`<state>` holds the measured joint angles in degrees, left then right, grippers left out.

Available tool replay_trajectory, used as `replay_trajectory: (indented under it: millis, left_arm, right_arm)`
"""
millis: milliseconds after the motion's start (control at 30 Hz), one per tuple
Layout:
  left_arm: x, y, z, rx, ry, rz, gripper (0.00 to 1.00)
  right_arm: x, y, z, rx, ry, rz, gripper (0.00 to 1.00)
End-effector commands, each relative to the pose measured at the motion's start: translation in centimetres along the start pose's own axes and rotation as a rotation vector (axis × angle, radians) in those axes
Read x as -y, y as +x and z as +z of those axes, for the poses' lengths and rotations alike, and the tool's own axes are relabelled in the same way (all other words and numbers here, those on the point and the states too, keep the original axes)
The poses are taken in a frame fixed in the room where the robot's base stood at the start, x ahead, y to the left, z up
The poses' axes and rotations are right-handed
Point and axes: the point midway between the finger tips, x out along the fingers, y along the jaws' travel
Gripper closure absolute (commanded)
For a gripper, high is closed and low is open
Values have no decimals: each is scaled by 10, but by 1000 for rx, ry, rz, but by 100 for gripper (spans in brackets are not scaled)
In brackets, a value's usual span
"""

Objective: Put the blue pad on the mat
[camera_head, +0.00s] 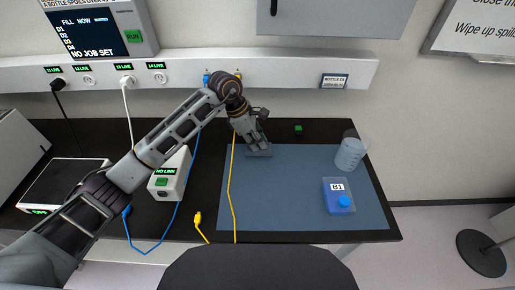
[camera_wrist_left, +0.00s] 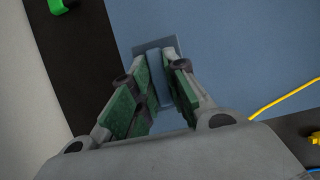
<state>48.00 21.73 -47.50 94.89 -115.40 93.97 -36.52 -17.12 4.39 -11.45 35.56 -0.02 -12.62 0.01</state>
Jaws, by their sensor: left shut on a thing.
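The blue pad (camera_head: 261,154) is a small blue-grey plate with an upright grip part, at the far left corner area of the blue mat (camera_head: 285,205). My left gripper (camera_head: 257,146) points down at it, its green-lined fingers shut on the grip part. In the left wrist view the pad (camera_wrist_left: 157,46) shows between and beyond the fingertips (camera_wrist_left: 164,92), over the mat (camera_wrist_left: 245,45) near its edge. The fingers hide part of the pad. I cannot tell whether it touches the mat. My right gripper is not in view.
A B1 container (camera_head: 338,200) with a blue cap and a clear cup (camera_head: 350,153) stand on the mat's right. A green object (camera_head: 298,129) lies behind it. A white NO LINK box (camera_head: 169,180) and blue and yellow cables (camera_head: 231,195) are left. The mat's middle is mostly clear.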

Motion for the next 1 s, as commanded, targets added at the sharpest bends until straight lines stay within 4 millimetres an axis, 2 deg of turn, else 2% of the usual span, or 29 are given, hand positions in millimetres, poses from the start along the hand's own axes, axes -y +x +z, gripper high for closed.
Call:
replay_trajectory:
  millis: [433,967,1000]
  left_arm:
    - [0,31,-12,1,-1,-1,100]
    - [0,37,-15,-1,0,0,100]
    - [0,37,-16,-1,0,0,83]
  right_arm:
    - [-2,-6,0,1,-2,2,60]
    - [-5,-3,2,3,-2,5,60]
    - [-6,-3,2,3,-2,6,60]
